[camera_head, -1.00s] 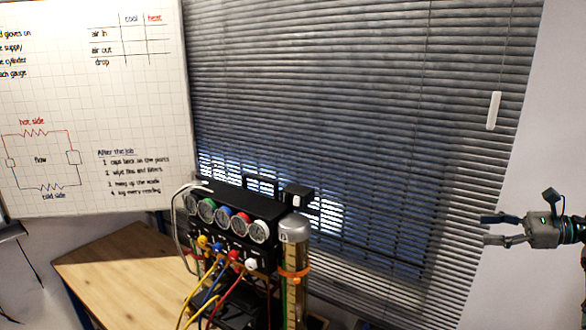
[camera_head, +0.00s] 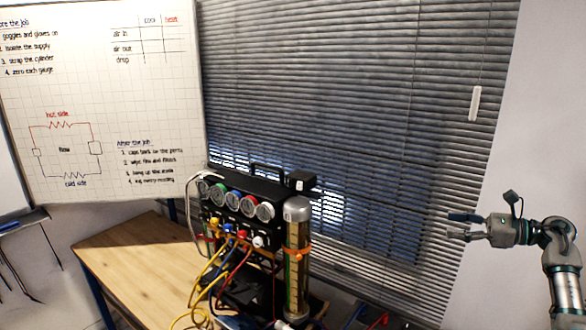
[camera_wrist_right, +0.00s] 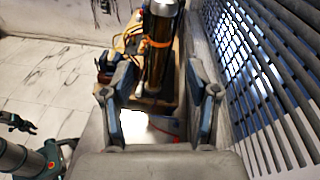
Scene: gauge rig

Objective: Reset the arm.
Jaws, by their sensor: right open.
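My right gripper (camera_head: 461,228) is at the right of the head view, raised in front of the blinds and wall. Its fingers point left, open and empty. In the right wrist view the two fingers (camera_wrist_right: 158,78) stand wide apart with nothing gripped. The gauge rig (camera_head: 250,230), a black case with several dials and coloured hoses, stands well to the left of the gripper. A silver-topped cylinder (camera_head: 298,212) with an orange strap stands beside it, and it shows beyond the fingers in the wrist view (camera_wrist_right: 159,50). My left gripper seems to show small at the wrist view's left edge (camera_wrist_right: 18,122); its jaws are unclear.
A wooden bench (camera_head: 130,262) is at the lower left, with loose hoses at its front. Slatted blinds (camera_head: 370,110) cover the window behind. A whiteboard (camera_head: 100,100) stands at the left. The space between rig and right gripper is clear.

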